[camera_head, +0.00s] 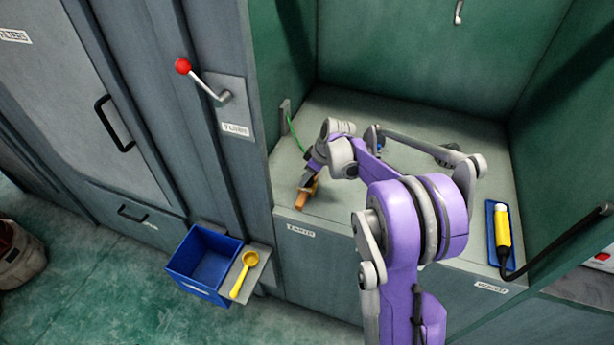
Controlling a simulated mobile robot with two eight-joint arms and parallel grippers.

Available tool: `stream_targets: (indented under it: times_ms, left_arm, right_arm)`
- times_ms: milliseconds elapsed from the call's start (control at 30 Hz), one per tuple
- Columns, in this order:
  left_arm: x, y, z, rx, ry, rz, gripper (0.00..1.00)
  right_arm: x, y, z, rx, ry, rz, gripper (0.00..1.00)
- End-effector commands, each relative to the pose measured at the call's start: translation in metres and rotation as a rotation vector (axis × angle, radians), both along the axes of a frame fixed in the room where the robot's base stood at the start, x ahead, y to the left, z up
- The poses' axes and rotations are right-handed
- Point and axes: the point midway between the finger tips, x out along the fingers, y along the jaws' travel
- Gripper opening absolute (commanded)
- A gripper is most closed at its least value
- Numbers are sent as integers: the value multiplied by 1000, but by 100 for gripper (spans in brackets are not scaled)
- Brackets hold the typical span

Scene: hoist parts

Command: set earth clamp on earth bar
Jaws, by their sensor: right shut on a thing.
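My purple right arm reaches over the pale bench top, and its right gripper (311,181) is near the bench's front left part. The gripper is shut on the earth clamp, which is mostly hidden by the fingers. A green cable (293,131) runs from a small grey plate on the left wall down to the gripper. The copper-coloured earth bar (301,199) shows just below the fingertips at the bench's front edge. A small brassy part shows between them. I cannot tell whether the clamp touches the bar. My left gripper is out of view.
A yellow-handled tool (503,225) with a black cable lies on a blue tray at the right. A red-knobbed lever (184,66) juts from the left cabinet. A blue bin (204,261) and a yellow scoop (245,272) are lower left. Green walls enclose the bench.

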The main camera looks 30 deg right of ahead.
Motion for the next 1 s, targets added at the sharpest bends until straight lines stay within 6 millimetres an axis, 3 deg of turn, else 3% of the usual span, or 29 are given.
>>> stream_targets:
  times_ms: [33, 67, 200, 267, 633, 1000]
  left_arm:
    - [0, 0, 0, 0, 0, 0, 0]
    - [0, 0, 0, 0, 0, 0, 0]
    - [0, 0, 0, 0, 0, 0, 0]
    - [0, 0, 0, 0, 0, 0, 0]
    - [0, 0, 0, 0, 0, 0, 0]
    - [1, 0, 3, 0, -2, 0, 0]
  right_arm:
    - [0, 0, 0, 0, 0, 0, 0]
    - [0, 0, 0, 0, 0, 0, 42]
    - [0, 0, 0, 0, 0, 0, 67]
    - [0, 0, 0, 0, 0, 0, 75]
    - [-2, -2, 6, 0, 0, -1, 75]
    - [-25, -15, 70, 0, 0, -2, 75]
